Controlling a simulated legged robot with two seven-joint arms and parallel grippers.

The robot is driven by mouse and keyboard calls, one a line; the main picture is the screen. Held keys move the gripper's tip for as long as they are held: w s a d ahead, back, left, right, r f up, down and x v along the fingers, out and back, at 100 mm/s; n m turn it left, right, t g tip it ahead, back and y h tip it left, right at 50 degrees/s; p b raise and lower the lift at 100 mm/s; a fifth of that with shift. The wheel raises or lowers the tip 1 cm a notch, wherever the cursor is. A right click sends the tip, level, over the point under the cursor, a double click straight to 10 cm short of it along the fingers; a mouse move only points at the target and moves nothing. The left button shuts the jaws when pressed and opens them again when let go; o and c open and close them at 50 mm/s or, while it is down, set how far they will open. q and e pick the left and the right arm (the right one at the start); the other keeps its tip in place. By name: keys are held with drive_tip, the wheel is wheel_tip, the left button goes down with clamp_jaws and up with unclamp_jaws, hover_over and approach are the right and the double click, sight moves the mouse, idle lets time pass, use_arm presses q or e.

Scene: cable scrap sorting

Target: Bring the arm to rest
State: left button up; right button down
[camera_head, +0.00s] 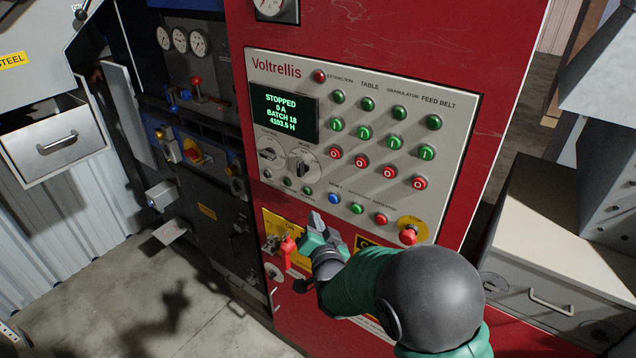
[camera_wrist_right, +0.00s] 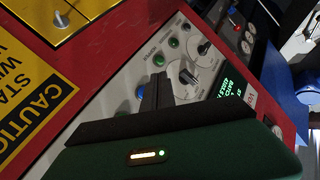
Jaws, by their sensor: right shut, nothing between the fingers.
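My right arm reaches in from the bottom right of the head view, with a green and dark grey housing. Its right gripper (camera_head: 316,221) is in front of the lower edge of the grey control panel (camera_head: 335,185) on the red cabinet. In the wrist view the dark fingers of the right gripper (camera_wrist_right: 157,92) are together, with nothing between them. They point toward the panel's knobs and a blue button (camera_wrist_right: 142,91). I cannot tell any contact with the panel. My left gripper is in neither view.
The panel screen (camera_head: 279,116) reads STOPPED. A red lever handle (camera_head: 288,250) is close left of the gripper, by a yellow plate. A red emergency button (camera_head: 408,234) is to its right. A grey drawer unit (camera_head: 548,287) stands right. Open floor (camera_head: 125,300) is at lower left.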

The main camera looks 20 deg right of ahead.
drive_tip(key=shift+f, duration=0.1)
drive_tip(key=s+f+n+g+y+b, duration=0.1)
drive_tip(key=s+f+n+g, duration=0.3)
drive_tip(key=s, duration=1)
drive_tip(key=s+d+f+n+g+y+b, duration=0.1)
drive_tip(key=s+f+n+g, duration=0.3)
drive_tip(key=s+f+g, duration=0.5)
drive_tip(key=s+f+b, duration=0.1)
drive_tip(key=s+f, duration=0.2)
drive_tip(key=s, duration=0.3)
drive_tip(key=shift+s+d+n+g, duration=0.2)
drive_tip(key=shift+d+n+g, duration=0.1)
drive_tip(key=shift+n, duration=0.1)
drive_tip(key=shift+s, duration=0.1)
